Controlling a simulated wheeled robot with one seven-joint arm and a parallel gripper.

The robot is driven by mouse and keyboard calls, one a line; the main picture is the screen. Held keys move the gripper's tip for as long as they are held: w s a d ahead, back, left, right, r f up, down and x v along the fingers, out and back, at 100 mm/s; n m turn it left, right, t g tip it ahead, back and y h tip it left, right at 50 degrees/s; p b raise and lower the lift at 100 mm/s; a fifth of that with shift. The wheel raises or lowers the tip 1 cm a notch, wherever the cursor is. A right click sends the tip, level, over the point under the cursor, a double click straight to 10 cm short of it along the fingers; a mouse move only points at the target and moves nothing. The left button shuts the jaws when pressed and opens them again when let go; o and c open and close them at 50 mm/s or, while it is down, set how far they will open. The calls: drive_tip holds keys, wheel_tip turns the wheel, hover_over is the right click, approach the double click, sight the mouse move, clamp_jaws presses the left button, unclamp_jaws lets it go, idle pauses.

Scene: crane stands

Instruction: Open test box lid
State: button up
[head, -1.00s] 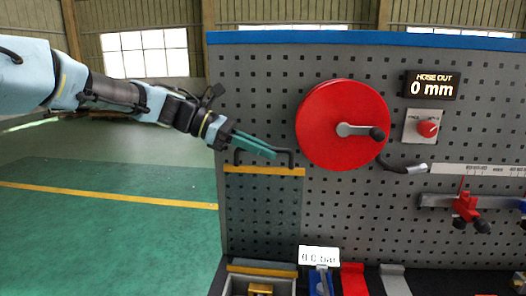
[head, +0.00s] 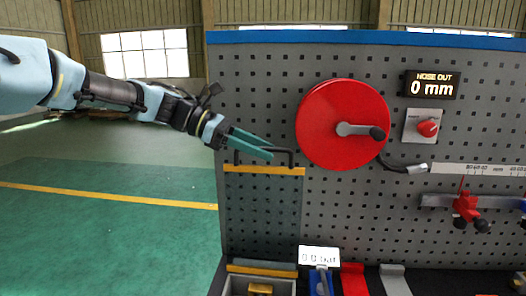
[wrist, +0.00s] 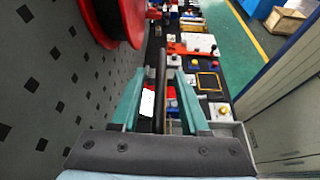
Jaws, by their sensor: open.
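The test box lid (head: 263,215) stands upright in front of the pegboard, a tinted panel with a yellow strip (head: 263,170) along its top edge. Its black bar handle (head: 292,158) sits above that strip. The box (head: 260,287) is below it, cut by the frame's bottom edge. My gripper (head: 270,151) is at the handle, with its teal fingers pointing right and slightly down. In the wrist view the open fingers (wrist: 160,88) have a dark bar (wrist: 162,75), apparently the handle, between them. Contact with it cannot be told.
A red hose reel (head: 320,110) with a crank projects from the board to the right of my gripper. A display, red knob (head: 428,128) and red clamp (head: 466,206) are further right. A pressure display (head: 319,255) stands low beside the box. Green floor lies open at left.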

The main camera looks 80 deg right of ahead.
drive_tip(key=b+v, duration=0.3)
drive_tip(key=v, duration=0.7)
drive_tip(key=shift+w, duration=0.1)
drive_tip(key=w+a+f+t+h, duration=0.25)
drive_tip(key=w+a+f, duration=0.2)
drive_tip(key=w, duration=0.55)
drive_tip(key=w+a+f+t+h, duration=0.1)
drive_tip(key=w+a+f+t, duration=0.2)
drive_tip(key=w+f, duration=0.5)
drive_tip(key=w+a+f+t+b, duration=0.1)
drive_tip(key=w+a+f+t, duration=0.1)
drive_tip(key=w+a, duration=0.65)
drive_tip(key=w+a+f+t, duration=0.2)
drive_tip(key=w+a+t, duration=0.1)
drive_tip(key=w+a, duration=0.55)
drive_tip(key=w+a+f+t+y, duration=0.1)
drive_tip(key=w+a+f+t, duration=0.15)
drive_tip(key=a, duration=0.85)
drive_tip(key=w+a+f+t+y, duration=0.15)
drive_tip(key=w+a, duration=0.25)
drive_tip(key=a, duration=0.7)
drive_tip(key=s+a+f, duration=0.2)
drive_tip(key=a, duration=0.6)
drive_tip(key=s+a+f+m+y+b, duration=0.1)
drive_tip(key=s+a, duration=0.2)
drive_tip(key=a, duration=0.6)
drive_tip(key=shift+a+f, duration=0.2)
drive_tip(key=shift+f, duration=0.2)
